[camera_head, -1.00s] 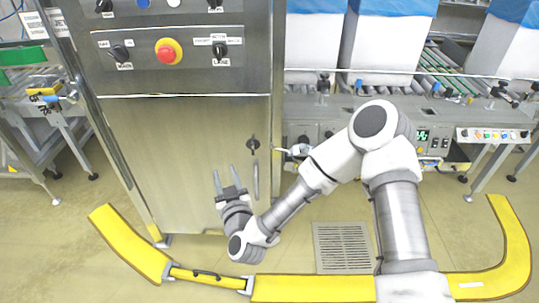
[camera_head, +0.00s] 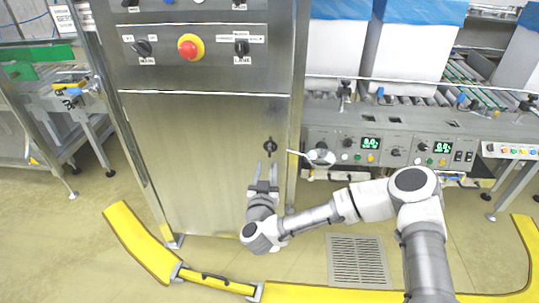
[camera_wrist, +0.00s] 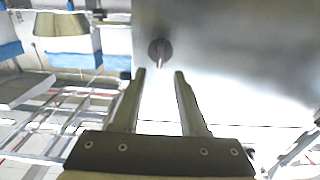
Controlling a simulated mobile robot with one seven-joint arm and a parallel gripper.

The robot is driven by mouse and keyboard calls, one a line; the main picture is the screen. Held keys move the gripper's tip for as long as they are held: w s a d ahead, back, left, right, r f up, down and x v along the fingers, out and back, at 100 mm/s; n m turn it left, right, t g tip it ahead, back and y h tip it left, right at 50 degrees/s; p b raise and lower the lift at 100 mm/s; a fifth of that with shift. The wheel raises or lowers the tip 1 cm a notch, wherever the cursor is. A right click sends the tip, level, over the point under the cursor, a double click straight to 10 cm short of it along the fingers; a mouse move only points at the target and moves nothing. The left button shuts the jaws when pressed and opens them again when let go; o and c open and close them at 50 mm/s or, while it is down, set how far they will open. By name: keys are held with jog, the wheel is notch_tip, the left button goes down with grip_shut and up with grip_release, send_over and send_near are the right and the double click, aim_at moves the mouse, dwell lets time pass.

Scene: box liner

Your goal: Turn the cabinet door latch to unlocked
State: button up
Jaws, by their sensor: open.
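The cabinet door (camera_head: 190,150) is a plain brushed steel panel below the control knobs. Its latch (camera_head: 270,146) is a small dark round knob near the door's right edge. In the wrist view the latch (camera_wrist: 160,50) shows as a dark disc with a paler bar across it, running roughly up and down in the picture. My gripper (camera_head: 265,173) is open and empty, just below the latch in the head view, fingers pointing at it. In the wrist view the fingertips (camera_wrist: 160,73) lie either side of the latch's line, apart from it.
A red emergency button (camera_head: 188,48) on a yellow ring and black switches sit above the door. A yellow floor barrier (camera_head: 140,240) curves around the cabinet foot. A conveyor with control boxes (camera_head: 370,147) stands to the right. A floor grate (camera_head: 358,260) lies below my arm.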

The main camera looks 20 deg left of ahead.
aim_at(269, 151)
jog(key=b+x, duration=0.1)
jog(key=x, duration=0.7)
jog(key=shift+w, duration=0.1)
grip_shut()
